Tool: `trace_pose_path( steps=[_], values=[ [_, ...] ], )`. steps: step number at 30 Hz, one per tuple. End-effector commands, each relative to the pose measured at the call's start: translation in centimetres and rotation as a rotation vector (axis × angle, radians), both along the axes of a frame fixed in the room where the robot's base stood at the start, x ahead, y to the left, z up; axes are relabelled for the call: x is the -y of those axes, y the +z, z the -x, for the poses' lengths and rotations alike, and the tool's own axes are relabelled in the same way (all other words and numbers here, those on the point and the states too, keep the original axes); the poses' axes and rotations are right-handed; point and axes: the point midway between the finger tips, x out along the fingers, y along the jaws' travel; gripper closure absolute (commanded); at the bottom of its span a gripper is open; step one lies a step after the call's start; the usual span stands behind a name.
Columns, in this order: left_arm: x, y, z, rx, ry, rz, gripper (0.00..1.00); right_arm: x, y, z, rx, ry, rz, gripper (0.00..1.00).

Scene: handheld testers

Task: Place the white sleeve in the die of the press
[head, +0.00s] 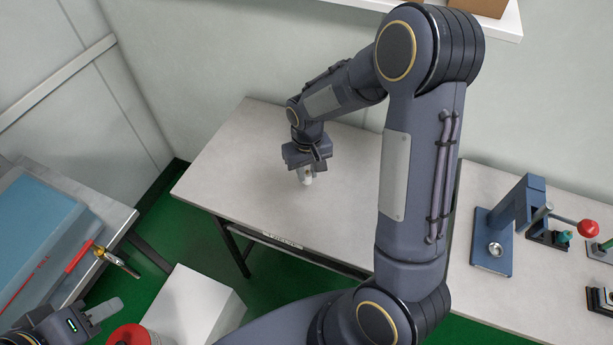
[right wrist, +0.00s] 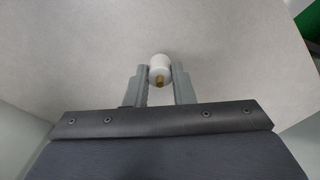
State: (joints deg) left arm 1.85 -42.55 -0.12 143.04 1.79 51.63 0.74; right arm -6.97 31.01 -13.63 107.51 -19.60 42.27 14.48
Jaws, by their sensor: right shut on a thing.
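My right gripper (head: 305,172) is over the middle of the grey table. In the right wrist view its two fingers (right wrist: 159,85) are closed on the white sleeve (right wrist: 159,66), a short white cylinder with a brass-coloured part at its near end. The sleeve shows only as a small pale bit (head: 307,181) in the head view; whether it touches the table I cannot tell. The blue press (head: 520,215) stands on the right-hand table, with a silver ring-shaped die (head: 495,249) on its base plate.
A white box (head: 195,305) and a red-topped container (head: 130,335) are lower left. The table around my right gripper is clear.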

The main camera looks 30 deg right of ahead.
Motion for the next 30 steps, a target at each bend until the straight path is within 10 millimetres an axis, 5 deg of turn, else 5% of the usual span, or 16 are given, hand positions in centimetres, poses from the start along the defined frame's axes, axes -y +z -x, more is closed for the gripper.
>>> trace_pose_path(
  steps=[9,20,21,24,30],
  values=[
    [0.0,0.0,0.0,0.0,0.0,0.0,0.64,0.0,-3.6,-0.4,-0.002,0.0,0.0,0.99],
    [0.0,-0.5,0.0,0.0,0.0,0.0,0.64,0.0,-4.1,-0.4,0.0,0.0,0.0,0.99],
    [0.0,-0.4,0.0,0.0,0.0,0.0,0.64,0.0,-3.9,-0.4,0.001,0.0,0.0,0.74],
    [0.0,-0.3,0.0,0.0,0.0,0.0,0.64,0.0,-3.9,-0.4,0.0,0.0,0.0,0.61],
    [0.0,-0.3,0.0,0.0,0.0,0.0,0.64,0.0,-3.9,-0.4,0.0,0.0,0.0,0.56]
  ],
)
